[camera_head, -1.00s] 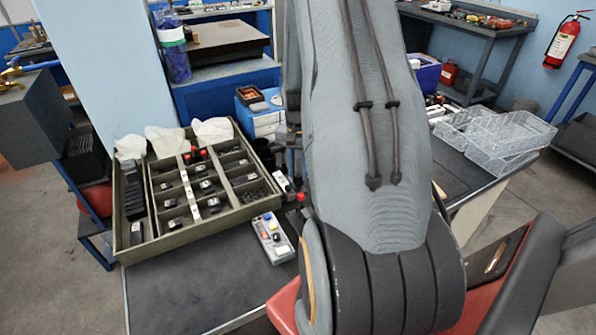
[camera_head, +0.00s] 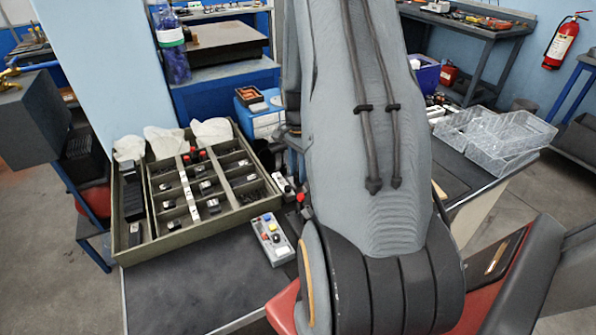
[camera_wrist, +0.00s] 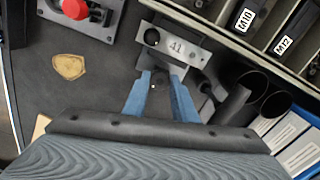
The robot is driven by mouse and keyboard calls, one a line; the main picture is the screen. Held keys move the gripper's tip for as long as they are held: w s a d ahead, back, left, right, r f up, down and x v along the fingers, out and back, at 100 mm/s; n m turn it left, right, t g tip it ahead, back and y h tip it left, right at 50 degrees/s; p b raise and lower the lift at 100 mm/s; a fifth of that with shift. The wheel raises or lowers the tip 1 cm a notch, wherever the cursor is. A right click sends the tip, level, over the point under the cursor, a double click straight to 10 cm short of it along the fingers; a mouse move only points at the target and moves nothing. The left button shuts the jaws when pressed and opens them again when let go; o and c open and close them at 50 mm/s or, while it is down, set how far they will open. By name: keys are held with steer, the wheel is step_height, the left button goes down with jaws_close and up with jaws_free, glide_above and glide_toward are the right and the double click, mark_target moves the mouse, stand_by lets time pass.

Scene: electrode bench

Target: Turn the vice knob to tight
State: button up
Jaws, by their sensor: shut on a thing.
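My gripper (camera_wrist: 161,74) has two blue fingers reaching to the near edge of this block. They are shut on the vice knob, which is mostly hidden between and under the fingertips, so its angle cannot be read. In the head view my arm covers most of this spot.
A red button (camera_wrist: 74,9) on a grey housing lies left of the vice. A compartment tray (camera_head: 180,240) of dark parts stands at the left in the head view. A button box (camera_head: 271,239) lies in front. Clear plastic bins (camera_head: 500,135) are at the right.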

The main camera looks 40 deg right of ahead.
steer(key=shift+w, duration=0.1)
steer(key=o, duration=0.7)
step_height(320, 180, up, 8)
steer(key=b, duration=0.1)
steer(key=shift+b, duration=0.3)
steer(key=shift+o, duration=0.2)
